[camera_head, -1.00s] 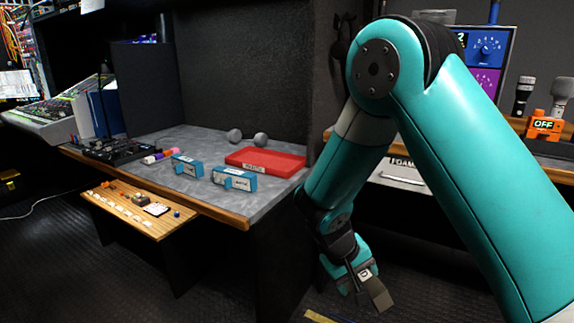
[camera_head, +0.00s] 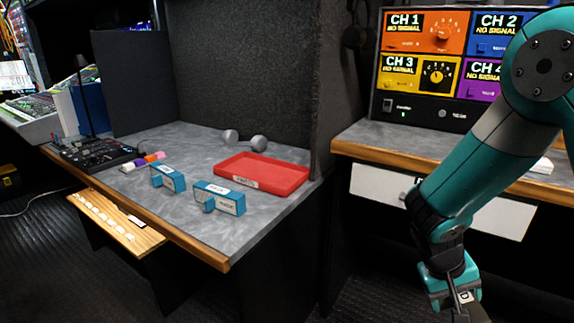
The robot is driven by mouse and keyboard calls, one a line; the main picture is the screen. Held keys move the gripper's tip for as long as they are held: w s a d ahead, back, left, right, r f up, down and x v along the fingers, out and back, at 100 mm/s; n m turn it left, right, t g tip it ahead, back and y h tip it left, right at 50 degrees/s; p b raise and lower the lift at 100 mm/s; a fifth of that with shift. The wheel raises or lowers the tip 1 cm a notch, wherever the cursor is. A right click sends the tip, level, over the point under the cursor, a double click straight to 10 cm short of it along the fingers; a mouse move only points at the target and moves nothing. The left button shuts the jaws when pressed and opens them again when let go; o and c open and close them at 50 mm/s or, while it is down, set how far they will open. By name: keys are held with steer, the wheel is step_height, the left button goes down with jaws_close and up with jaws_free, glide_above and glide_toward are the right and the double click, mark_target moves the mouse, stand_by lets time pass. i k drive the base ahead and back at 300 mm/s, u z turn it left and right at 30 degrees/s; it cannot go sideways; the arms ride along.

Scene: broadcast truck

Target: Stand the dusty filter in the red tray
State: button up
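The red tray (camera_head: 262,175) lies flat on the grey desk, near its right end, and looks empty. Two blue box-shaped filters stand on the desk in front and to the left of it: a left one (camera_head: 168,178) and a right one (camera_head: 220,197). Both have white labels, too small to read, so I cannot tell which is the dusty one. My gripper (camera_head: 468,308) hangs at the lower right, off the desk and well to the right of the tray and filters. Its fingers are partly cut off by the bottom edge, and I cannot tell whether they are open.
A grey dumbbell (camera_head: 244,140) lies behind the tray. Small coloured rolls (camera_head: 148,160) and a black mixer (camera_head: 92,152) sit to the left. A dark partition (camera_head: 318,90) rises at the desk's right end. A pull-out wooden shelf (camera_head: 112,222) juts out below the desk front.

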mark_target(271, 182)
steer(key=i, duration=0.35)
steer(key=u, duration=0.7)
